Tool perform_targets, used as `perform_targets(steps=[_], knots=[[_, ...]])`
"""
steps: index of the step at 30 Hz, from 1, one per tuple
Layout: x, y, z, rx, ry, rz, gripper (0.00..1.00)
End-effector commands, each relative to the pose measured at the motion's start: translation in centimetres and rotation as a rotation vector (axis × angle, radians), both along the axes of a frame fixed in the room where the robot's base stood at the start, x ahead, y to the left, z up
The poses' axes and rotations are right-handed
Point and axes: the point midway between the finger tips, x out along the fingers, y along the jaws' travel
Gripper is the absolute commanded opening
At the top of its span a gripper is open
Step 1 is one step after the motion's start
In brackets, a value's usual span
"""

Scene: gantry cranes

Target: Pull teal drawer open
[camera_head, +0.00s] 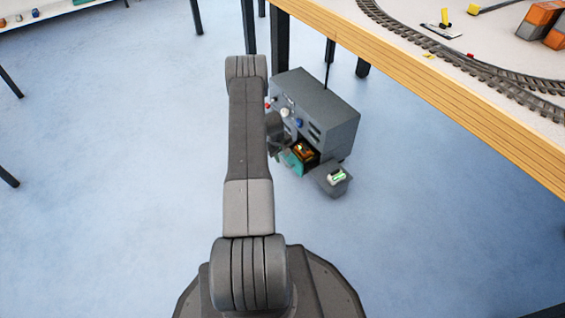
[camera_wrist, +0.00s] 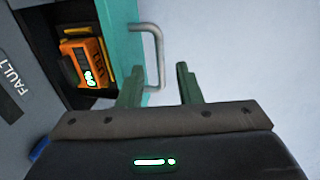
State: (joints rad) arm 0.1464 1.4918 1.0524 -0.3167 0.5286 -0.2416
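The teal drawer (camera_wrist: 124,30) of a grey cabinet (camera_head: 330,108) stands partly open. Its teal front also shows in the head view (camera_head: 292,163). An orange device (camera_wrist: 84,62) with a lit display lies inside it. A silver bar handle (camera_wrist: 160,50) sticks out from the teal front. My gripper (camera_wrist: 159,80) is open, with two green fingers apart. The near end of the handle shows between the fingertips; I cannot tell whether they touch it. In the head view my arm hides most of the gripper.
A grey bin-like drawer (camera_head: 331,184) with a pale green item stands out at the cabinet's lower right. Knobs (camera_head: 284,112) sit on the cabinet front. A wooden-edged table (camera_head: 430,82) with train track stands at the right. The blue floor (camera_head: 120,180) at left is clear.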

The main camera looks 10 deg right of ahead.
Motion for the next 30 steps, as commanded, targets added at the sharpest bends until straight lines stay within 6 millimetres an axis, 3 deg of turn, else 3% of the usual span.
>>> perform_targets(steps=[1, 6, 17, 22, 30], knots=[[0.1, -0.2, -1.1, 0.000, 0.000, -0.001, 0.32], [0.2, -0.5, -2.5, -0.001, -0.001, -0.001, 0.32], [0.2, -0.5, -2.9, -0.001, -0.001, 0.000, 0.32], [0.2, -0.5, -2.9, 0.000, -0.001, 0.000, 0.00], [0.1, -0.3, -2.9, 0.000, 0.000, 0.001, 0.00]])
